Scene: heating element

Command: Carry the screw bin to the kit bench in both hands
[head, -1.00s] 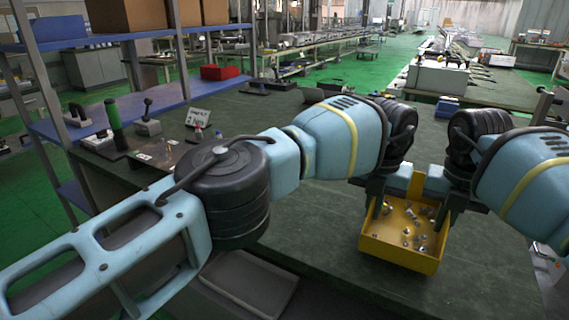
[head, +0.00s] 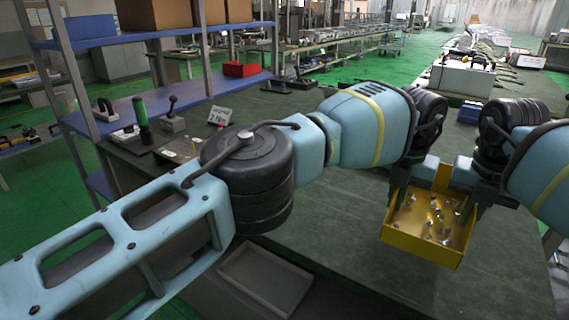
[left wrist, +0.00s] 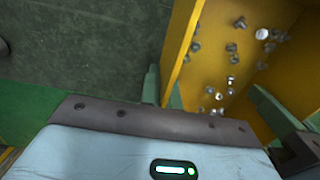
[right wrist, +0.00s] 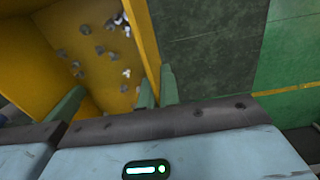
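The screw bin (head: 420,247) is a yellow open box with several small metal screws inside, at the right of the head view. It looks about level over the dark green bench top (head: 345,235); I cannot tell how far it is above the top. My left gripper (head: 397,188) is shut on its left wall, which shows between the fingertips in the left wrist view (left wrist: 180,45). My right gripper (head: 470,200) is shut on the opposite wall, seen in the right wrist view (right wrist: 143,35). The bin's underside is hidden.
A blue shelf unit (head: 150,105) stands at the left, with a red bin (head: 241,69) on it. A grey tray (head: 263,280) lies low at the front. A small blue box (head: 470,112) is at the bench's far right. The bench around the bin is mostly clear.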

